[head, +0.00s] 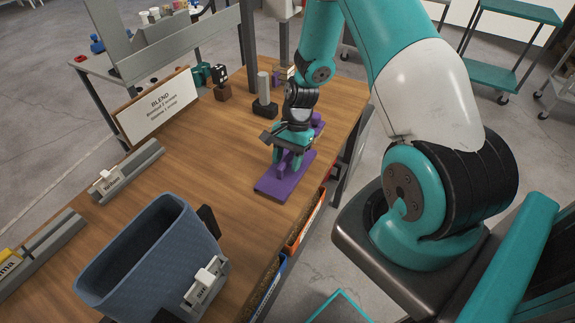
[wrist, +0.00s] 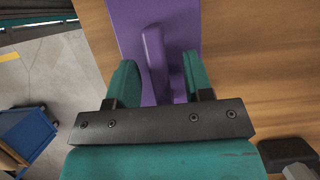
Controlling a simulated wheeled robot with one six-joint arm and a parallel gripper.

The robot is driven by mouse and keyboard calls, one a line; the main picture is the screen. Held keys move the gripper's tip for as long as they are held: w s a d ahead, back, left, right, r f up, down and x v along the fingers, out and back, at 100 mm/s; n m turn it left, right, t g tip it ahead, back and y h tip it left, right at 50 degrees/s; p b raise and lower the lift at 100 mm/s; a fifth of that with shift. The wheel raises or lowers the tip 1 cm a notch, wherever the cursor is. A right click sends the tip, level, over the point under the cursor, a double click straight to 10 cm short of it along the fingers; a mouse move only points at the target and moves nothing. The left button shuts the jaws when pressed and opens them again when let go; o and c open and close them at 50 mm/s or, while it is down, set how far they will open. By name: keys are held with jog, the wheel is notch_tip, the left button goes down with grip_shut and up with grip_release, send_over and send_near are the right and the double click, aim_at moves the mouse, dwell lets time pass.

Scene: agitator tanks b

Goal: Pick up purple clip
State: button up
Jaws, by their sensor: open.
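The purple clip (head: 280,188) lies on the wooden bench near its right edge, a flat purple plate with a raised bar. In the wrist view the purple clip (wrist: 127,22) runs below my gripper, with its upright bar (wrist: 153,58) between the two teal fingers. My gripper (head: 288,162) points down over the clip. The fingers (wrist: 160,80) are apart, with a gap visible on either side of the bar. The gripper hides part of the clip. More purple (head: 318,122) shows behind the gripper; I cannot tell whether it is the same piece.
A blue-grey bin (head: 150,255) stands at the front left of the bench. A white BLEND sign (head: 158,106) stands at the left. A grey post on a black base (head: 264,97) and a brown block (head: 222,91) stand behind the gripper. Wood left of the clip is clear.

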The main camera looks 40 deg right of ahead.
jog(key=shift+f, duration=0.25)
dwell(0.5)
grip_shut()
